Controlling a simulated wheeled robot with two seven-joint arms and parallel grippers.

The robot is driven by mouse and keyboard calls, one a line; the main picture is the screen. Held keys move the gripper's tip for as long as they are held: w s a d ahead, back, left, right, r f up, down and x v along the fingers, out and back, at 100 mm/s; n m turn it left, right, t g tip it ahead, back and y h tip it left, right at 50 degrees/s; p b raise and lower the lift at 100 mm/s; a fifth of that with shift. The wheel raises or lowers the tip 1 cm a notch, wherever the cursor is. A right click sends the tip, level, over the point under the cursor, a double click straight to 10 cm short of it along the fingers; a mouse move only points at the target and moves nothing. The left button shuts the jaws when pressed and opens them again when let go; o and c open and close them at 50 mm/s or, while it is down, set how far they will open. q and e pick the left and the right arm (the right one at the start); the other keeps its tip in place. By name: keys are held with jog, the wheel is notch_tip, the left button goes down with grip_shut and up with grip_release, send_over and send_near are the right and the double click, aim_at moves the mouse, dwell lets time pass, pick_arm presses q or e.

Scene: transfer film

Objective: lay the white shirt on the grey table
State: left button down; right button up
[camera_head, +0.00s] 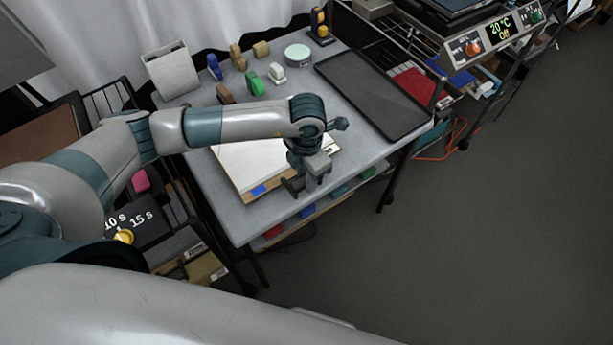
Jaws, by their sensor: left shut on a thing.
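The grey table (222,207) stands in the middle of the view. A flat white piece, which I take for the white shirt (245,163), lies over its front part, with a tan strip and a blue patch along its near edge. My left arm reaches across it from the left. My left gripper (306,182) points down at the right side of the white piece and is shut on it; the jaws hide the held part. I cannot tell whether that part is lifted. My right gripper is out of view.
A dark tray (372,92) covers the table's right side. A white holder (171,70), several small coloured items and a round pale-green tin (298,55) stand at the back. A control panel (494,37) is at upper right. The floor at right is clear.

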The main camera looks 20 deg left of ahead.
pick_arm(q)
jog(key=shift+f, duration=0.25)
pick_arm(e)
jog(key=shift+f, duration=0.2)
pick_arm(q)
jog(key=c, duration=1.4)
grip_release()
notch_tip(320, 180, up, 9)
jog(key=b, duration=0.3)
jog(key=shift+d+r, duration=0.1)
jog(key=shift+r, duration=0.1)
notch_tip(320, 180, up, 8)
jog(key=b, duration=0.1)
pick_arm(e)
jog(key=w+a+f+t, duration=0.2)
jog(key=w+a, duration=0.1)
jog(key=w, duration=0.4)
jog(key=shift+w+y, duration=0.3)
